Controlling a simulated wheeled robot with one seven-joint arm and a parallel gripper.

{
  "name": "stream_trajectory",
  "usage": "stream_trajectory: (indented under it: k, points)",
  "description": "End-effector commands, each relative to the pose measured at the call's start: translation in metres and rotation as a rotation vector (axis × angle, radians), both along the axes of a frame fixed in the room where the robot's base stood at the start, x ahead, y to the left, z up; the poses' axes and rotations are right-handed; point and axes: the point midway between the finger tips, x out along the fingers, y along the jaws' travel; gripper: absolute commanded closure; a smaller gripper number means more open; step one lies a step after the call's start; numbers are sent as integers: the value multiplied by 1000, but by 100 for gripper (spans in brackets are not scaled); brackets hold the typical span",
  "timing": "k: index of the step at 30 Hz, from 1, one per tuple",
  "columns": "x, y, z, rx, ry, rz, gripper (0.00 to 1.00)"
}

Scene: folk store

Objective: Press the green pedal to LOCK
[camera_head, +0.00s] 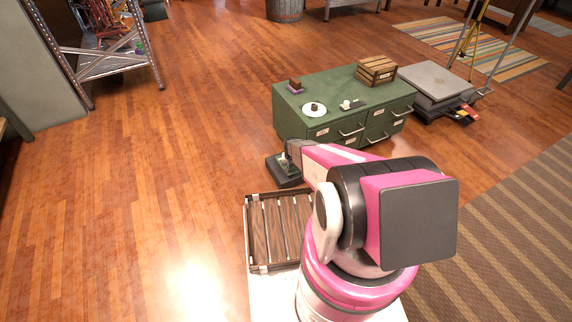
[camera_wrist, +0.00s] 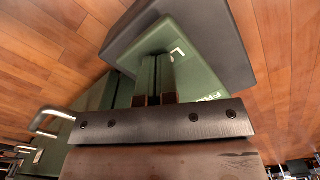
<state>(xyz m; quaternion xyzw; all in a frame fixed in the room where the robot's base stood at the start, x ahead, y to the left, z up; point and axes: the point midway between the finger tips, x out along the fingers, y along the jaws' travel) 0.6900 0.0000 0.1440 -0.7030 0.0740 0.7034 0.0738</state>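The green pedal (camera_wrist: 190,53) sits on a dark base (camera_wrist: 222,48) in the wrist view. A white letter L shows at one end, and part of a word starting with FR shows at the right. My gripper (camera_wrist: 158,60) points at the pedal, its two fingers close together with nothing seen between them. The fingertips overlap the pedal near the L; I cannot tell whether they touch it. In the head view the dark base (camera_head: 279,176) stands on the floor in front of the green cabinet, and my gripper (camera_head: 289,160) is over it, hiding most of the pedal.
The green drawer cabinet (camera_head: 330,91) stands just behind the pedal, with a wooden crate (camera_head: 376,70) and small items on top. A slatted dark rack (camera_head: 272,258) lies nearer to me. A grey platform scale (camera_head: 437,80) is at the right. The wooden floor at left is clear.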

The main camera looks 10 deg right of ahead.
Motion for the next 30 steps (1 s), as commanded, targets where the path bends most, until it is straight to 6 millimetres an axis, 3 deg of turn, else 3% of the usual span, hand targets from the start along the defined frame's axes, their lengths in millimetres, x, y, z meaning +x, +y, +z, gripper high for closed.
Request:
stream_trajectory:
  k: [16,30]
  points:
    - [1,0,-4,0,-1,0,100]
    - [0,0,32,0,-1,0,100]
